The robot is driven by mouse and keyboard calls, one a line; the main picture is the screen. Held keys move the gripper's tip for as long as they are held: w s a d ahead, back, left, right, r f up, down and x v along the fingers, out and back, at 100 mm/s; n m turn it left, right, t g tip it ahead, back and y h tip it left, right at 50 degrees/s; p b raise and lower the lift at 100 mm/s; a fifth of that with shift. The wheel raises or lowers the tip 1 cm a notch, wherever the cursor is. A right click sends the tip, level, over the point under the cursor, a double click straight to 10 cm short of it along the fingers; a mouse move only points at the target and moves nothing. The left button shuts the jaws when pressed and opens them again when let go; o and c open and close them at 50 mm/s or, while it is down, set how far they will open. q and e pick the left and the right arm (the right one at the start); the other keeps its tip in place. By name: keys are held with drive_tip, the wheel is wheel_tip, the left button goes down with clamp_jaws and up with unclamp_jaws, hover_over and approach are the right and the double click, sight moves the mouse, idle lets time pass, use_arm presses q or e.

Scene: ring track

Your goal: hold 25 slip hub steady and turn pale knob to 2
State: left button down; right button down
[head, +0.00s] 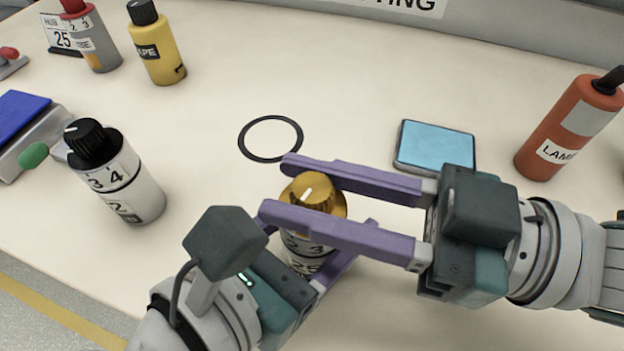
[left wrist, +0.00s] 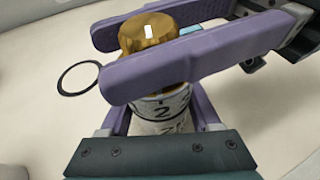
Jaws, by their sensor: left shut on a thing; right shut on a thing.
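The hub is an upright white cylinder (head: 300,262) with dark digits. A 2 and a 3 show near its top, and the label below seems to read 25. Its knob (head: 322,190) is gold-yellow with a white mark on top; which digit the mark faces I cannot tell. My left gripper (head: 315,238) is shut around the hub's body from the lower left. My right gripper (head: 290,187) is shut on the knob from the right, one finger on each side. In the left wrist view the knob (left wrist: 150,45) stands above a 2 on the body (left wrist: 160,112), partly hidden by a right finger.
A black ring (head: 270,138) lies flat behind the hub. A blue-topped pad (head: 436,147) is behind my right gripper. A white bottle with a black knob (head: 125,185) stands left, a yellow bottle (head: 158,52) at the back, an orange one (head: 565,130) at the right.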

drive_tip(key=shift+r, duration=0.1)
drive_tip(key=c, duration=0.5)
unclamp_jaws()
drive_tip(key=v, duration=1.2)
use_arm(q)
unclamp_jaws()
drive_tip(key=shift+a, duration=0.1)
